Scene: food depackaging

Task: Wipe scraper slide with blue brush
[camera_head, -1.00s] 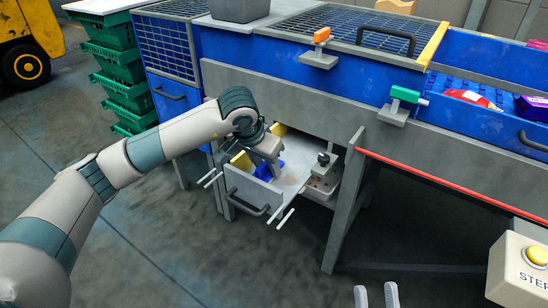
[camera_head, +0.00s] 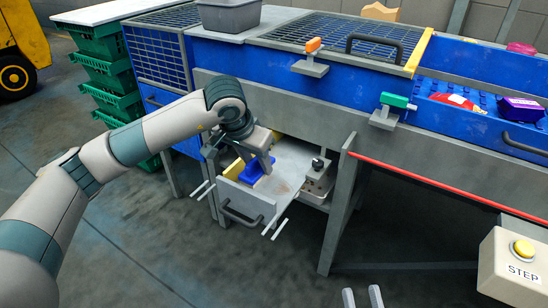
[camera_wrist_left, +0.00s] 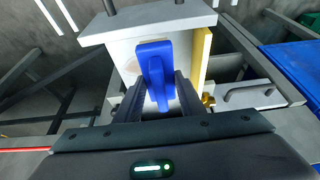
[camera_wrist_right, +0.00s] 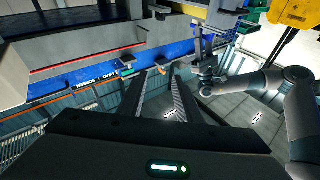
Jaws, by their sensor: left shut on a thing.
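The scraper slide (camera_head: 286,172) is a pale grey plate pulled out from under the blue machine. It has a dark handle (camera_head: 241,216) on its front and a brownish smudge on its surface. The blue brush (camera_wrist_left: 156,72) is held between the fingers of my left gripper (camera_wrist_left: 160,98), over the slide. In the head view the brush (camera_head: 259,168) is at the slide's left side, beside a yellow strip (camera_wrist_left: 202,58); I cannot tell if it touches the surface. My right gripper (camera_head: 362,298) shows its two fingertips at the bottom of the head view, apart and empty.
The blue machine (camera_head: 260,75) stands behind, with an orange-handled latch (camera_head: 311,56) and a green-handled latch (camera_head: 390,108). Green crates (camera_head: 106,82) are stacked at left. The floor in front is clear.

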